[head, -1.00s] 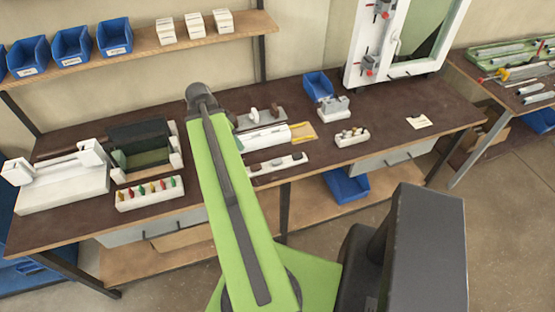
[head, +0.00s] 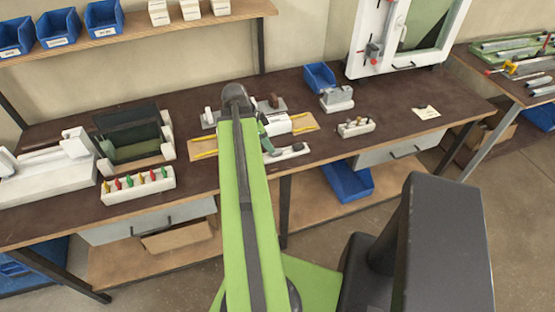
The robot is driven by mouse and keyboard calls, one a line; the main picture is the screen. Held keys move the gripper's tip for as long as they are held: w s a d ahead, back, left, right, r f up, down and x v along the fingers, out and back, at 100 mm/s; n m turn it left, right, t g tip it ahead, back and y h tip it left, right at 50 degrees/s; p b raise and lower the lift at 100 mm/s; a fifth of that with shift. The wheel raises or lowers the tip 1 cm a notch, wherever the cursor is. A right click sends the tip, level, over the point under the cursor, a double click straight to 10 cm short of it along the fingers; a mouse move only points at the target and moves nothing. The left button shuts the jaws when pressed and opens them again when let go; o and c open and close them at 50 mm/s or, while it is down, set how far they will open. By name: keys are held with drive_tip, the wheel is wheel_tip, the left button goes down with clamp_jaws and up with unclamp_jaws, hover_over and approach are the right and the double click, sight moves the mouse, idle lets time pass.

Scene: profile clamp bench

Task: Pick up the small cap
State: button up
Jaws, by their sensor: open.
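My gripper (head: 269,147) shows only in part, small and dark green, beside my arm over the front of the bench. It is open, and I see nothing held in it. A white strip (head: 287,153) with dark spots lies right at it. I cannot single out the small cap for certain. Small knob-like pieces stand on a white block (head: 356,128) to the right, and a small brown piece (head: 273,101) stands on a grey base behind my gripper. My arm hides part of the bench middle.
The dark bench top (head: 395,100) has free room at the right, around a paper note (head: 426,112). A white rack (head: 138,185) of coloured pieces and a dark box (head: 130,135) stand left. A white machined block (head: 337,98) and blue bin (head: 319,76) stand behind.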

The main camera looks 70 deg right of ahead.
sight(276, 153)
drive_tip(key=shift+s+d+f, duration=0.15)
drive_tip(key=shift+f, duration=0.25)
drive_tip(key=b+x, duration=0.5)
drive_tip(key=shift+d+f, duration=0.2)
drive_tip(key=shift+f, duration=0.05)
drive_tip(key=shift+r, duration=0.2)
drive_tip(key=shift+c, duration=0.5)
clamp_jaws()
